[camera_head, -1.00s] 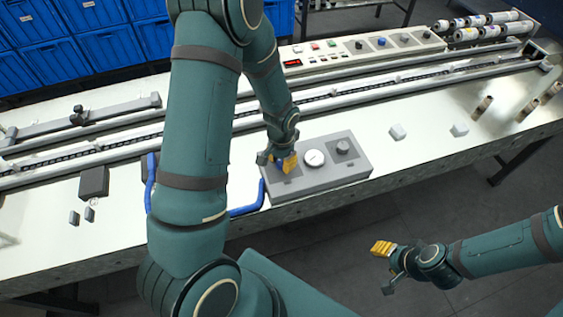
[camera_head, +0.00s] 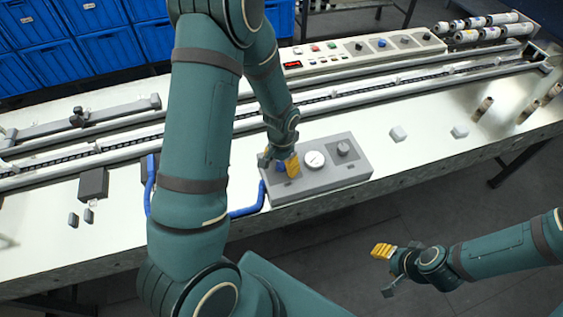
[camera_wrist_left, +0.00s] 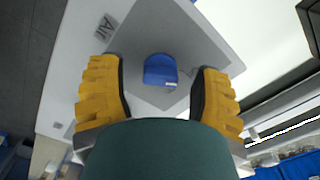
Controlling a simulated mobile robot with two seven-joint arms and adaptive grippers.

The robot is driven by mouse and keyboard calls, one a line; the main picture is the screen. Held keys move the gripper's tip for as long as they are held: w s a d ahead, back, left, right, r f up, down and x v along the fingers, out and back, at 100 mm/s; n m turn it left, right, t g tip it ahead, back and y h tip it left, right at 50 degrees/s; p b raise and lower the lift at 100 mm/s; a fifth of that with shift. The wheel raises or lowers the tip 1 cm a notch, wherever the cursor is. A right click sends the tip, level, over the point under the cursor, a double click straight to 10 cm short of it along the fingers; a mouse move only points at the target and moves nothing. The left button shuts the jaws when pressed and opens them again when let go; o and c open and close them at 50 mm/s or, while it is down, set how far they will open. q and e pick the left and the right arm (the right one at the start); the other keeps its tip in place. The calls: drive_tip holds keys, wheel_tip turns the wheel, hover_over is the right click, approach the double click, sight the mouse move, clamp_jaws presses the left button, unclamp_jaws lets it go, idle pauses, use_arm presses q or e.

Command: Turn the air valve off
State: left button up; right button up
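The air valve is a blue knob (camera_wrist_left: 160,70) on a grey panel box (camera_head: 335,181) with a pressure gauge (camera_head: 314,159) and a dark knob (camera_head: 343,148). In the left wrist view a gap shows between each finger and the knob. The head view shows only a little of the knob behind the fingers. My right gripper (camera_head: 384,270) is open and empty, off the table's front edge.
A blue hose (camera_head: 246,209) runs from the panel's left side. A long conveyor (camera_head: 330,101) and a control console (camera_head: 365,50) lie behind.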

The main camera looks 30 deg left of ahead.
sight(281, 163)
use_arm(q)
wheel_tip(281, 163, up, 12)
idle(0.6)
idle(0.5)
